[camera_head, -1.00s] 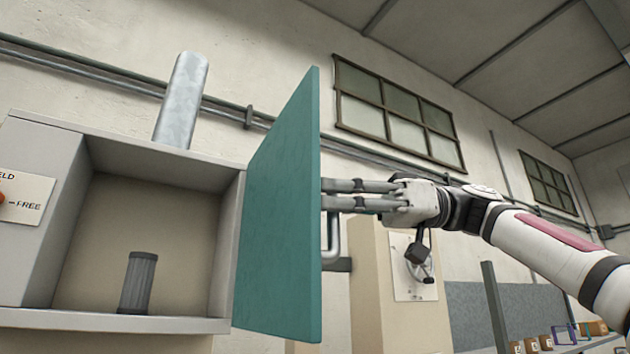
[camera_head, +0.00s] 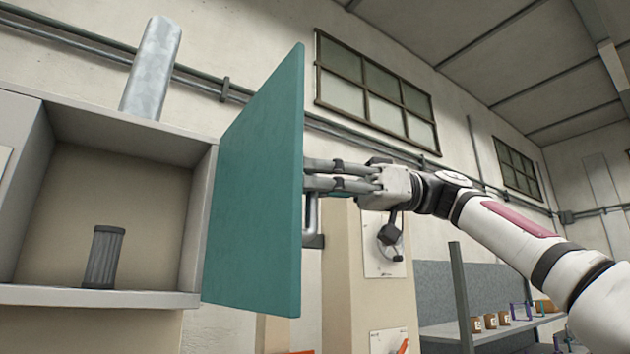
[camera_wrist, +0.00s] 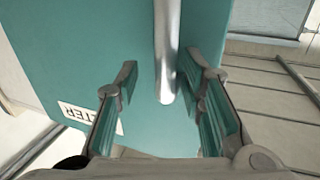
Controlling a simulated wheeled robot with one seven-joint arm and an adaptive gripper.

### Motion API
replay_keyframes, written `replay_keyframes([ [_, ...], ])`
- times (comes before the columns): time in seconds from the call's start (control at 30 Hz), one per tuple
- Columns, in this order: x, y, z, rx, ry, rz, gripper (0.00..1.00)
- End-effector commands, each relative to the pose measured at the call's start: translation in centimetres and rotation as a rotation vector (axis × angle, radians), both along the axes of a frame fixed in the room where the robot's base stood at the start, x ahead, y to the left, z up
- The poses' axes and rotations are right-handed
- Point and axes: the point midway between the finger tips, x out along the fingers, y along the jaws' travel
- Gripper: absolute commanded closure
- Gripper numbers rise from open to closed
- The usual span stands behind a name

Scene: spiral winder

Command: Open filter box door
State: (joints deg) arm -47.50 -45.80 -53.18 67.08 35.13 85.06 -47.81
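The teal filter box door (camera_head: 258,195) stands swung out from the right side of the grey filter box (camera_head: 100,297), leaving the interior exposed in the head view. A grey ribbed cylinder (camera_head: 104,257) stands upright inside. My gripper (camera_head: 308,175) is at the door's outer face, by the metal handle (camera_head: 313,215). In the wrist view, my gripper (camera_wrist: 162,78) has its fingers spread on either side of the handle (camera_wrist: 166,60), with visible gaps between. Whether the fingertips touch the door is unclear. A partly hidden label ending in "TER" (camera_wrist: 88,117) is on the door.
A beige cabinet (camera_head: 340,290) with a switch panel (camera_head: 383,250) stands behind the door, below my gripper. A shelf (camera_head: 470,333) with small boxes is at the lower right. A metal pipe (camera_head: 150,70) rises behind the box.

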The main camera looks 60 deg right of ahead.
Motion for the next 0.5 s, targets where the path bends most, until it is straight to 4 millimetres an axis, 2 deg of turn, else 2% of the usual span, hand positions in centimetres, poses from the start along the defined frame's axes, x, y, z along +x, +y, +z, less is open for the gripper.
replay_keyframes([
  [0.33,-0.3,-0.1,0.0,-0.001,-0.002,0.003,0.65],
  [0.5,-1.5,-1.6,0.1,0.000,-0.004,0.002,0.65],
])
